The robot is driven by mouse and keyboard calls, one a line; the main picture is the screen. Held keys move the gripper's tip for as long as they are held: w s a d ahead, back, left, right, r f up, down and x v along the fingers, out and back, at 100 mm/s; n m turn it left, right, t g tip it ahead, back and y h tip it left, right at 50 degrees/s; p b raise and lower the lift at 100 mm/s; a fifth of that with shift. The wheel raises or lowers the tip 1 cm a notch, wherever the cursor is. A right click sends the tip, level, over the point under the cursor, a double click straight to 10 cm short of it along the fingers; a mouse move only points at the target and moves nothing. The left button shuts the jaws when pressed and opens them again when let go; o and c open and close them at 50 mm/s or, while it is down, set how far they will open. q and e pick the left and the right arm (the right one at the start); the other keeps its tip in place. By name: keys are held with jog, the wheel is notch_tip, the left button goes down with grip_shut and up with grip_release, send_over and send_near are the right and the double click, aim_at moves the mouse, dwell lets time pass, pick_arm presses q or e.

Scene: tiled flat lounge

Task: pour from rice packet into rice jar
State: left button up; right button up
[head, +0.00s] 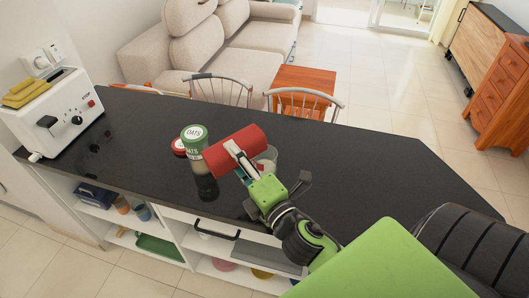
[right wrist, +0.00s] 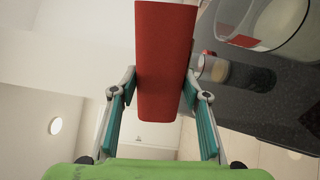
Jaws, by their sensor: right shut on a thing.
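A red packet (head: 235,150), which I take for the rice packet, is held on its side and tilted above the dark counter. My right gripper (head: 240,162) is shut on it; the packet also fills the upper middle of the right wrist view (right wrist: 165,60), between the two fingers. An open clear glass jar (head: 268,156) stands on the counter just right of the packet, partly hidden by it. Its wide rim shows at the upper right of the wrist view (right wrist: 290,35), with something pale inside. No falling grains can be made out. My left gripper is not in view.
A white toaster (head: 53,112) is at the counter's left end. The counter (head: 390,172) is clear to the right. Chairs (head: 305,97) stand behind it.

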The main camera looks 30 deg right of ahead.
jog(key=shift+d+r+m+p, duration=0.35)
jog(key=shift+r+m+p, duration=0.5)
jog(key=shift+m, duration=0.2)
jog(key=shift+d+r+m+p, duration=0.3)
jog(key=shift+r+m+p, duration=0.5)
jog(key=shift+m, duration=0.25)
dwell(4.1)
